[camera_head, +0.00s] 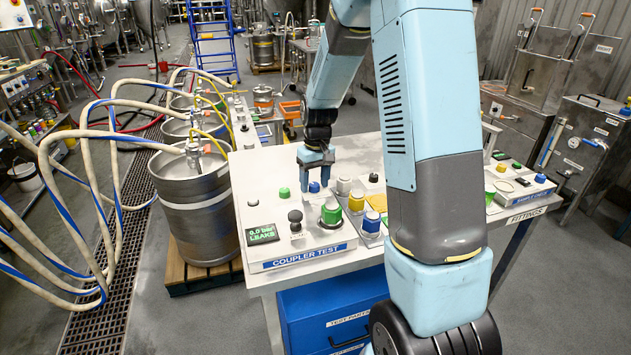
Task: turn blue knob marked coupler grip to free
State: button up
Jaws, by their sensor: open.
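A small blue knob (314,187) stands on the white panel labelled COUPLER TEST (305,257), between a green knob and a white one. Its own marking is too small to read. My gripper (315,190) points down over this knob, with its fingers apart on either side of it. I cannot tell whether the fingers touch the knob. The panel's display (263,234) reads 0.0 bar LEAKS in green.
A green knob (284,193), a black knob (295,221) and a large green-topped knob (331,214) stand close by. Another blue-topped knob (371,223) is to the right, beside my arm. A keg (194,210) with hoses stands left of the table.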

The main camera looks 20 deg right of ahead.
aim_at(317, 183)
jog(key=shift+r, duration=0.1)
notch_tip(317, 183, up, 14)
jog(key=shift+d+f, duration=0.25)
jog(key=shift+d, duration=0.15)
jog(key=shift+r, duration=0.1)
dwell(0.4)
jog(key=s+r+m+t, duration=0.1)
jog(key=s+r+t, duration=0.2)
jog(key=s, duration=1.1)
jog(key=s+r+m+t, duration=0.1)
jog(key=s+r, duration=0.6)
jog(key=s, duration=0.7)
jog(key=shift+a+t+h, duration=0.3)
jog(key=shift+t, duration=0.6)
jog(key=shift+s+r, duration=0.1)
